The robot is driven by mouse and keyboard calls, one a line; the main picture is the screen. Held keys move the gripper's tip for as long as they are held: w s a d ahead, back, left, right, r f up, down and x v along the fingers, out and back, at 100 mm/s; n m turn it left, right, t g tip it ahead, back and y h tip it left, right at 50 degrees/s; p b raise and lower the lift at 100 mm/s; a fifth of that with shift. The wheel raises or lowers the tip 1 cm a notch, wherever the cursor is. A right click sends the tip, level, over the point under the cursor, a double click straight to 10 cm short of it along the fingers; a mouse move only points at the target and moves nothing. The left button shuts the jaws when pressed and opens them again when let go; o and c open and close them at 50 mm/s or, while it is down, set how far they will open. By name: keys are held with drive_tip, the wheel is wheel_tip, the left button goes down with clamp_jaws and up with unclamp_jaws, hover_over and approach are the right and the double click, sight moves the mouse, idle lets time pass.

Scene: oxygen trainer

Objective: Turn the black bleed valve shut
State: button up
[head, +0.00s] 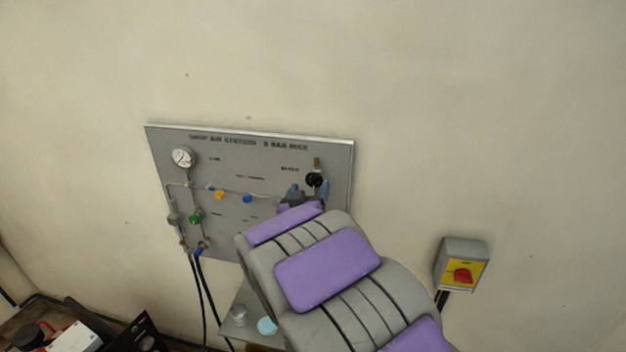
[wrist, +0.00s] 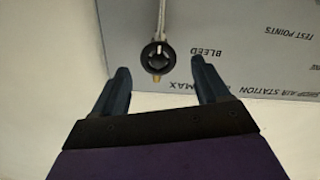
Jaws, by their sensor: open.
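The black bleed valve (head: 314,180) is a round knob at the upper right of the grey panel (head: 225,150) in the head view. In the wrist view the black bleed valve (wrist: 158,57) shows face-on with a pale mark on it and a brass stub at its edge, next to the word BLEED. My gripper (wrist: 162,78) is open, one blue finger to each side of the knob in the picture, with visible gaps to it. In the head view my gripper (head: 308,193) is at the panel's right, just below the knob, partly hidden by my arm.
The panel also carries a white gauge (head: 183,157), a yellow knob (head: 219,195), a blue knob (head: 248,199) and a green knob (head: 195,219). A shelf with small items (head: 240,315) stands below.

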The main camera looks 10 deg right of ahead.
sight(313, 182)
drive_tip(key=x, duration=0.5)
drive_tip(key=shift+c, duration=0.3)
drive_tip(key=shift+d, duration=0.1)
drive_tip(key=c, duration=1)
